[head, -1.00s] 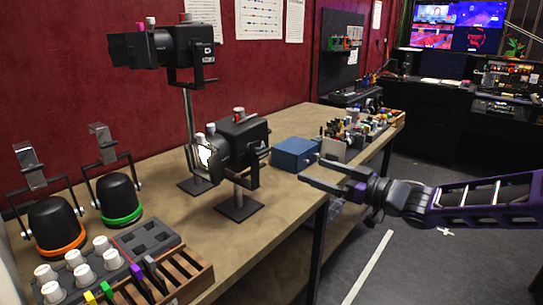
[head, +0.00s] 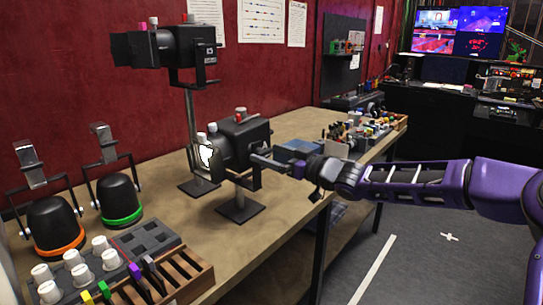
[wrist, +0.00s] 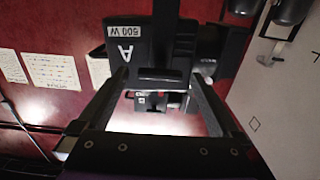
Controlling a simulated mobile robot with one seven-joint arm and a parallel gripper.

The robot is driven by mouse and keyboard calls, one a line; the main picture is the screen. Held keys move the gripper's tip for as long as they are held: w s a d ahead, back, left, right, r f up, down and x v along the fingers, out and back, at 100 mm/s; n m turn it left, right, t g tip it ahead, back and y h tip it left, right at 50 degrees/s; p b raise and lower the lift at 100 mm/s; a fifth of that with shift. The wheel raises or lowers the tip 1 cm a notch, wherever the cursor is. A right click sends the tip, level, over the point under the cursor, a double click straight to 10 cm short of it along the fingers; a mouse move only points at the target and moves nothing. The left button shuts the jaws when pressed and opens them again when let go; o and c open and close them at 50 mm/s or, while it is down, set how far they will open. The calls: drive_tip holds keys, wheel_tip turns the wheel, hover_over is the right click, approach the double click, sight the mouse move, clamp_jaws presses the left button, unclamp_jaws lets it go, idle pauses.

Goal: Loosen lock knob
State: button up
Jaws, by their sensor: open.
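Two black stage lamps stand on the bench: a low one (head: 240,137) on a short stand and a high one (head: 177,47) on a tall stand. My gripper (head: 256,162) is open at the right side of the low lamp, by its yoke. In the wrist view, a black lamp housing (wrist: 128,48) marked "A" and "500 W" lies ahead, with a dark bar-shaped part (wrist: 160,75) between my fingers (wrist: 160,82). I cannot tell whether this bar is the lock knob. In the head view my gripper covers that side of the yoke, and no lock knob is clearly visible.
A blue box (head: 297,149) stands just behind my gripper. Bare bench (head: 205,240) lies in front of the low stand's base (head: 240,208).

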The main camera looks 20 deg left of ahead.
drive_tip(key=shift+c, duration=0.2)
drive_tip(key=c, duration=1.3)
drive_tip(key=shift+c, duration=0.2)
drive_tip(key=n+b, duration=0.2)
drive_tip(key=n, duration=0.3)
drive_tip(key=shift+f, duration=0.15)
drive_tip(key=n+b, duration=0.1)
drive_tip(key=n, duration=0.4)
drive_tip(key=shift+n+b, duration=0.35)
drive_tip(key=shift+n, duration=0.05)
drive_tip(key=n, duration=1.2)
